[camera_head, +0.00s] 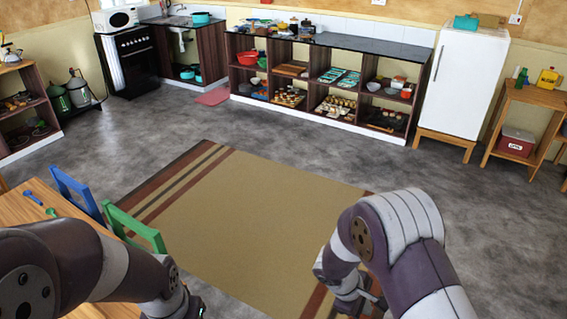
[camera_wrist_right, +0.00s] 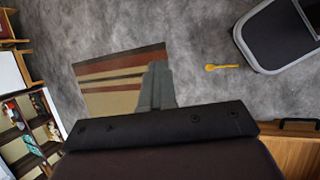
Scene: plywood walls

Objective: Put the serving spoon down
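A yellow spoon (camera_wrist_right: 222,67) shows in the right wrist view against the grey floor, close to a rounded dark and grey base. It lies apart from my right gripper's fingers. My right gripper (camera_wrist_right: 157,84) shows its grey fingers close together in the middle, with nothing visible between them. In the head view my right gripper (camera_head: 362,299) hangs low over the rug's right edge. My left gripper (camera_head: 197,307) is mostly cut off at the bottom edge, so its fingers cannot be judged. A blue spoon (camera_head: 32,198) and a green spoon (camera_head: 52,212) lie on the wooden table (camera_head: 18,212).
Blue (camera_head: 76,190) and green (camera_head: 132,226) chairs stand at the table. A striped rug (camera_head: 250,215) covers the middle floor. A dark-topped counter (camera_head: 375,46) with filled shelves and a white fridge (camera_head: 468,80) line the far wall. The grey floor between is clear.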

